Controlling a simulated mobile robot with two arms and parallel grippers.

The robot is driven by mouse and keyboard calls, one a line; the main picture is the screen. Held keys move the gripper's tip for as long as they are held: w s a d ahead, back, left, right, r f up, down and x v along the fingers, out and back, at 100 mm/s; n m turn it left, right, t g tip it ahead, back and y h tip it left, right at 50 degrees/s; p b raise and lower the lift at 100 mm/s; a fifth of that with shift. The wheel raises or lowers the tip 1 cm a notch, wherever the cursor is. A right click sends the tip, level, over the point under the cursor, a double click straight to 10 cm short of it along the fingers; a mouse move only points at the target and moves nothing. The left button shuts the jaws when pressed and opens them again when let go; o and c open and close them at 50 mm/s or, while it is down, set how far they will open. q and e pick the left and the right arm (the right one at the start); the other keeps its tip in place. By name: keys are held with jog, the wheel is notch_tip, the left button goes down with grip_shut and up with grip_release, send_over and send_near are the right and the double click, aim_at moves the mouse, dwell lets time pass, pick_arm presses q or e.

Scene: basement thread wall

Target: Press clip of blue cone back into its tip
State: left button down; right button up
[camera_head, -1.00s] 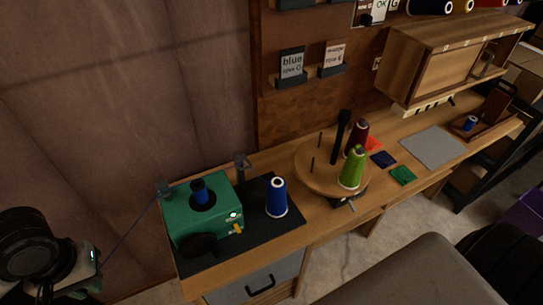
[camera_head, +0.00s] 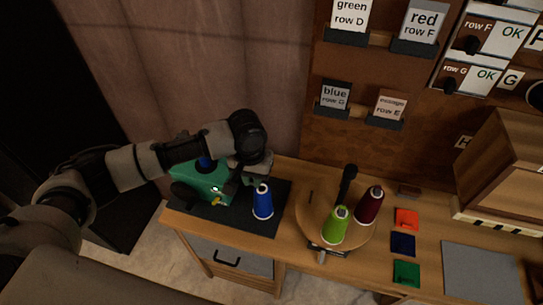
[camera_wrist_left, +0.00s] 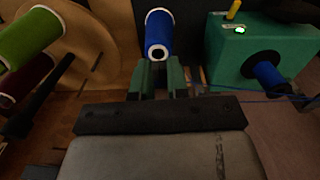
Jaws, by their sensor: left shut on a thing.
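The blue cone (camera_head: 263,203) stands upright on the dark mat beside the green winding machine (camera_head: 207,186). In the left wrist view the blue cone (camera_wrist_left: 159,32) has its pale-rimmed tip facing the camera, between and just past the fingertips. My left gripper (camera_wrist_left: 158,68) is shut on the blue cone at its tip, as far as I can tell. In the head view my left gripper (camera_head: 256,172) is just above and behind the cone, partly hidden by the wrist. The clip cannot be made out. My right gripper is out of view.
A round wooden turntable (camera_head: 310,222) holds a green cone (camera_head: 336,225), a dark red cone (camera_head: 369,205) and a black post. Coloured squares and a grey mat (camera_head: 483,271) lie to the right. A thread runs from the machine's blue spool (camera_wrist_left: 268,76).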

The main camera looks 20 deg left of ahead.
pick_arm(q)
jog(key=shift+w+d+f+p, duration=0.1)
jog(key=shift+w+d+p, duration=0.2)
jog(key=shift+w+p, duration=0.3)
jog(key=shift+w+d+f+p, duration=0.1)
jog(key=shift+w+d+p, duration=0.25)
jog(key=shift+w, duration=0.3)
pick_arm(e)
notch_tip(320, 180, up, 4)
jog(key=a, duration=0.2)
pick_arm(q)
notch_tip(320, 180, down, 7)
jog(key=b, duration=0.5)
jog(key=shift+w+a, duration=0.2)
jog(key=shift+w, duration=0.15)
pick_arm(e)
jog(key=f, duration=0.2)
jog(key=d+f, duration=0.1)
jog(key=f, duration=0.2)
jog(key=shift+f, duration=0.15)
pick_arm(q)
jog(key=shift+r, duration=0.15)
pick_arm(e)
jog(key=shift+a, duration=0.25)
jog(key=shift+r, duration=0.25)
